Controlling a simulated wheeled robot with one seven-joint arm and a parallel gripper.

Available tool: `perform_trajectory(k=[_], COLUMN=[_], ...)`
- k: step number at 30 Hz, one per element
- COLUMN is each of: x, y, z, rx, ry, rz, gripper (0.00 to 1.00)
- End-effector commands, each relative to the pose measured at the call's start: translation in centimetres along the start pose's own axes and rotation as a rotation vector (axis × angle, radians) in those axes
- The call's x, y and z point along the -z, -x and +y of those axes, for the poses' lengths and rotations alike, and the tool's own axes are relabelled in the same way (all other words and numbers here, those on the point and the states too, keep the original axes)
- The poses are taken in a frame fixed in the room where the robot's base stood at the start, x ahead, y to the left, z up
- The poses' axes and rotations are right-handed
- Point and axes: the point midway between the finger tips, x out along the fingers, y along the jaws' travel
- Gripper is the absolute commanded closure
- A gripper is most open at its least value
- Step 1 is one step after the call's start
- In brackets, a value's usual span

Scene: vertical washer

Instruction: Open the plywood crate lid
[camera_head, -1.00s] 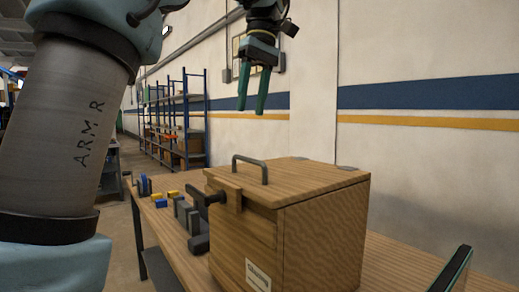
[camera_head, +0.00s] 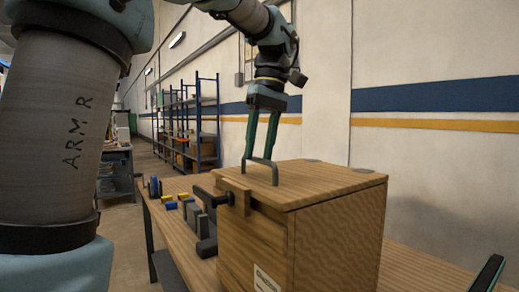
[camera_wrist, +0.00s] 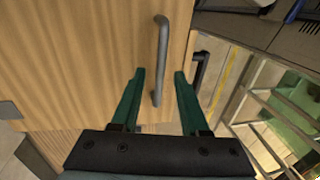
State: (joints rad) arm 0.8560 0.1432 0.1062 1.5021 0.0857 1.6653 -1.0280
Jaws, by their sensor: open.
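The plywood crate (camera_head: 330,245) stands on a wooden table with its lid (camera_head: 320,183) shut flat on top. A grey bar handle (camera_head: 262,160) arches up from the lid near its left edge; it also shows in the wrist view (camera_wrist: 162,58). My gripper (camera_head: 260,158) points down at the handle. In the wrist view my gripper (camera_wrist: 160,75) is open, with the handle's near end between the green fingers and no clear contact.
Blue, yellow and grey objects (camera_head: 185,208) lie on the table (camera_head: 165,235) left of the crate. Blue shelving (camera_head: 195,130) stands farther back. The wall (camera_head: 430,140) rises behind the crate.

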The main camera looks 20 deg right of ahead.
Motion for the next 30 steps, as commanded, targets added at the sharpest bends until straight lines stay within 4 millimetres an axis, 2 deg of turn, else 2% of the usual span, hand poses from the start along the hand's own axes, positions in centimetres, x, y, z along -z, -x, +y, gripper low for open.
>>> perform_trajectory(k=[8, 21, 30], x=[0.01, 0.01, 0.01], y=[-0.2, -0.2, -0.2], z=[0.01, 0.0, -0.01], rx=[-0.001, 0.0, 0.0], ry=[0.0, 0.0, 0.0], rz=[0.0, 0.0, 0.0], gripper=[0.55, 1.0, 1.0])
